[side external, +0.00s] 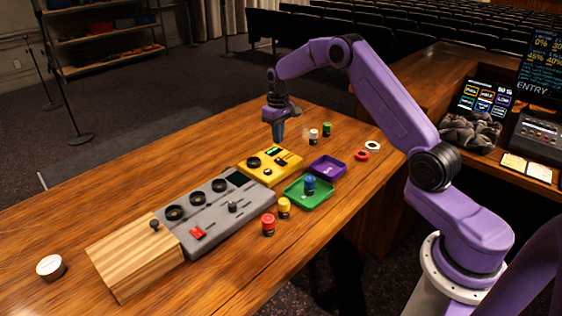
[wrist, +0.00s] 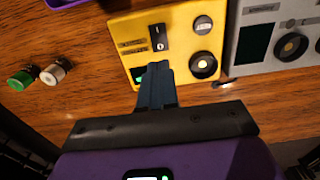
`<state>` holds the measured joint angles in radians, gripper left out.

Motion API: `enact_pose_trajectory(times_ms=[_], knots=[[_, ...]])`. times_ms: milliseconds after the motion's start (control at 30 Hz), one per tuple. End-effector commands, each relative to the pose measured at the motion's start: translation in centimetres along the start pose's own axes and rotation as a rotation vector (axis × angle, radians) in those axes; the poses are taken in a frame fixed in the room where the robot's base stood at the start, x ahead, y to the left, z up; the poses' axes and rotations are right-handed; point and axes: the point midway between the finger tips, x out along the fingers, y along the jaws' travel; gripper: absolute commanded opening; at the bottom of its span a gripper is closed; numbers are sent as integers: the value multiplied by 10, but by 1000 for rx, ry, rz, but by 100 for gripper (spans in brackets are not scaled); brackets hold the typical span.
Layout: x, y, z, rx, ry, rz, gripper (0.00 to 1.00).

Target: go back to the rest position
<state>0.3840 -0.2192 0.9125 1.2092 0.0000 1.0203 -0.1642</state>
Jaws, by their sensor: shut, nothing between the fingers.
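My purple arm reaches over the wooden table, and my gripper (side external: 279,138) points down above the back edge of the yellow control box. The fingers are together with nothing between them. In the wrist view my gripper (wrist: 155,70) shows as dark closed fingers in front of the yellow box (wrist: 185,35). In the side view the yellow box (side external: 270,165) has a dark knob and a small green display. I cannot tell whether the fingertips touch the box.
A grey panel with knobs (side external: 215,213) and a wooden block (side external: 130,258) stand left. A green tray (side external: 322,197) holds a blue cylinder (side external: 309,185). A purple tray (side external: 328,167), red (side external: 268,225), yellow (side external: 284,208), white (side external: 313,136) and green (side external: 327,129) cylinders stand nearby.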

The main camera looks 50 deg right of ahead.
Motion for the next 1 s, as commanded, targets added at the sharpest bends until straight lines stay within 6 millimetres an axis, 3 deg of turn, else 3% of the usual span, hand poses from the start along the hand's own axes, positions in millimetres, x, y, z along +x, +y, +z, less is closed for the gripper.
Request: enact_pose_trajectory(times_ms=[267,367,467,700,1000], knots=[[-2,-5,1,-9,1,0,0],[-12,-24,5,-45,3,0,0],[-27,-55,16,-108,6,0,0],[-68,-138,73,-296,12,-1,0],[-103,-206,176,-533,18,-4,0]])
